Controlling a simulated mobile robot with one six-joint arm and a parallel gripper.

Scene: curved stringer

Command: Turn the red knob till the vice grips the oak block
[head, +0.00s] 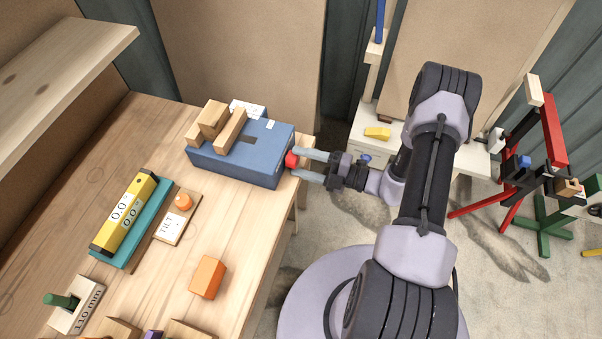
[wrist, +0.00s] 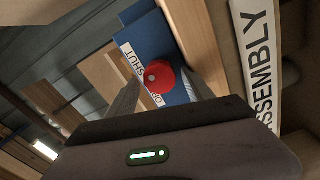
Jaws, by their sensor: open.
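The blue vice (head: 255,160) stands on the bench with wooden jaws on top. The oak block (head: 213,117) stands between the left jaw (head: 194,134) and the right jaw (head: 231,131); I cannot tell whether both touch it. The red knob (head: 291,159) is on the vice's right end. In the wrist view the red knob (wrist: 159,77) has a pale dot and sits beside a label with "SHUT" and a partly hidden word. My gripper (head: 298,164) is open, its fingers on either side of the knob. I see no clear contact.
A yellow level (head: 125,212) on a teal base, a "TILT" plate (head: 168,226) and an orange block (head: 208,277) lie on the bench. The bench edge is just right of the vice. An "ASSEMBLY" sign (wrist: 258,60) is close at right in the wrist view.

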